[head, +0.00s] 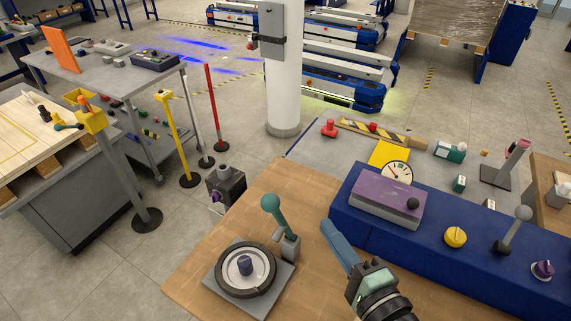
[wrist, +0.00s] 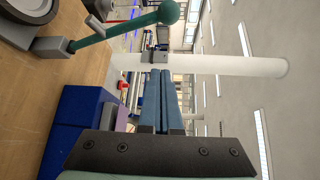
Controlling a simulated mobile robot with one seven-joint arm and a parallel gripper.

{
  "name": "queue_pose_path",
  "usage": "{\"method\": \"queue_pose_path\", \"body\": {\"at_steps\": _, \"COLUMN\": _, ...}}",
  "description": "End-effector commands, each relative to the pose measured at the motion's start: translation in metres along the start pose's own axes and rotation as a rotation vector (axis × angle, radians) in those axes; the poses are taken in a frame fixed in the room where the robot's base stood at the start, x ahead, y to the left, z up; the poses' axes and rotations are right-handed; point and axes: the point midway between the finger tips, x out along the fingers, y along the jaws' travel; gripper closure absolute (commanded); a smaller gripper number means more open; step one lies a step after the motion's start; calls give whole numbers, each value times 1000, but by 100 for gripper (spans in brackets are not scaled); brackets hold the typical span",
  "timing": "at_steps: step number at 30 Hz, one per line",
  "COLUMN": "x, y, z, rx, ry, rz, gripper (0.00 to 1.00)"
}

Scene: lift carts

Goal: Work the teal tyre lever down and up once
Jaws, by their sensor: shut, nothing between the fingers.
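The teal tyre lever (head: 275,217) has a round knob at its top and stands raised, leaning, on a grey bracket beside a small wheel (head: 245,268). The wheel lies flat on a grey plate on the wooden bench. In the wrist view the lever (wrist: 125,28) runs across the top left, with its knob near the top middle. My gripper (head: 333,227) is to the right of the lever, apart from it, above the bench. Its blue fingers are together and empty; they also show in the wrist view (wrist: 160,85).
A blue console (head: 450,270) at the right carries a purple box (head: 388,203), a yellow knob (head: 455,237) and a grey-knobbed lever (head: 515,225). A dark grey device (head: 226,188) stands by the bench's left edge. The wood (head: 300,180) behind the lever is clear.

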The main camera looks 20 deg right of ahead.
Motion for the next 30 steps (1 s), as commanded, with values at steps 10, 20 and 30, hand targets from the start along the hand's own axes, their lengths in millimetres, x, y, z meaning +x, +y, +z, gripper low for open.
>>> {"method": "queue_pose_path", "body": {"at_steps": 10, "x": 20, "y": -7, "z": 0, "rx": 35, "ry": -3, "rz": 1, "gripper": 100}}
{"method": "queue_pose_path", "body": {"at_steps": 20, "x": 86, "y": -7, "z": 0, "rx": 33, "ry": -2, "rz": 2, "gripper": 100}}
{"method": "queue_pose_path", "body": {"at_steps": 30, "x": 84, "y": -7, "z": 33, "rx": 34, "ry": 0, "rz": 2, "gripper": 100}}
